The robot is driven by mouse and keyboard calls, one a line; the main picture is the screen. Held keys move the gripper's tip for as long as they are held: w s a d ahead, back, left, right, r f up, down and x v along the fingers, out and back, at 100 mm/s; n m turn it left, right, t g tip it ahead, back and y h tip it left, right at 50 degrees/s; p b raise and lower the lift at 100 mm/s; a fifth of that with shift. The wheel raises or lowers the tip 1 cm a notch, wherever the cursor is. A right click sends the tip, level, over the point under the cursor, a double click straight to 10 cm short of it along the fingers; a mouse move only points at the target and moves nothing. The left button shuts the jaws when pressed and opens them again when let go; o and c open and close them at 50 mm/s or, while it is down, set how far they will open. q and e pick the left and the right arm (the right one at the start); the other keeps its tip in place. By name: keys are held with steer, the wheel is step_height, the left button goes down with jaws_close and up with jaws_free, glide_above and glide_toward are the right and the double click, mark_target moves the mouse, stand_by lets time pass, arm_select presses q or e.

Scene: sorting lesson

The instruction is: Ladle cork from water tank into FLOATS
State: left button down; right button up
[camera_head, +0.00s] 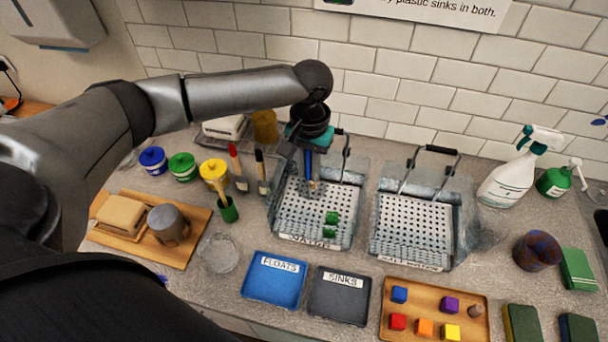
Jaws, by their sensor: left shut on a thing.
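The left water tank (318,239) is a clear tank with a perforated white tray inside and a label reading WATER on its front. My left gripper (309,150) is above the back of this tank, shut on the blue handle of a ladle (309,166). The handle points down into the tank; its lower end is small, and I cannot tell whether cork is there. The blue FLOATS tray (273,281) is in front and looks empty. My right gripper is not in view.
A dark SINKS tray (339,297) is right of FLOATS. A second tank (411,235) with a raised handle stands to the right. A wooden tray (434,311) holds coloured cubes and a small brown piece (475,311). Paint pots and brushes stand left of the tank.

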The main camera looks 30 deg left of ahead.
mark_target(310, 159)
arm_select(q)
steer(key=shift+w+d, duration=0.1)
steer(key=shift+w, duration=0.1)
steer(key=shift+r+p, duration=1.5)
steer(key=shift+p, duration=0.35)
steer(key=shift+r+p, duration=0.45)
steer(key=shift+r, duration=5.4)
